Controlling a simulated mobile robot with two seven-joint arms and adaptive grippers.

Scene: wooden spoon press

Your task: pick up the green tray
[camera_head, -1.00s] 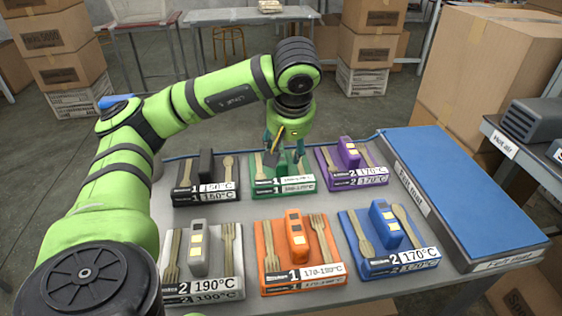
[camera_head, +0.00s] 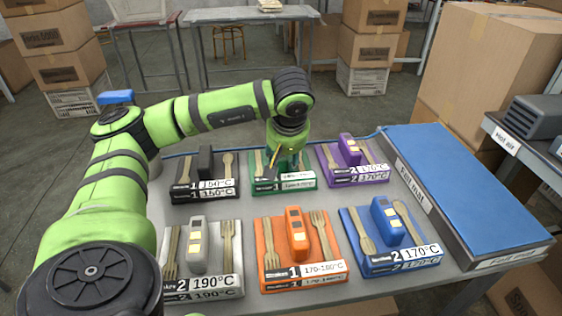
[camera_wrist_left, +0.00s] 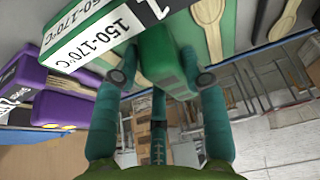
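The green tray (camera_head: 285,186) sits in the middle of the back row, with a wooden fork and spoon on its top and a "1" temperature label on its front. My left gripper (camera_head: 288,163) is straight down over it and hides most of its raised green block. The tray rests on the table. My right gripper shows in no view.
A black tray (camera_head: 206,188) stands left of the green one and a purple tray (camera_head: 352,175) right of it. Grey (camera_head: 203,284), orange (camera_head: 300,275) and blue (camera_head: 392,262) trays form the front row. A big blue felt mat (camera_head: 465,188) fills the table's right side.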

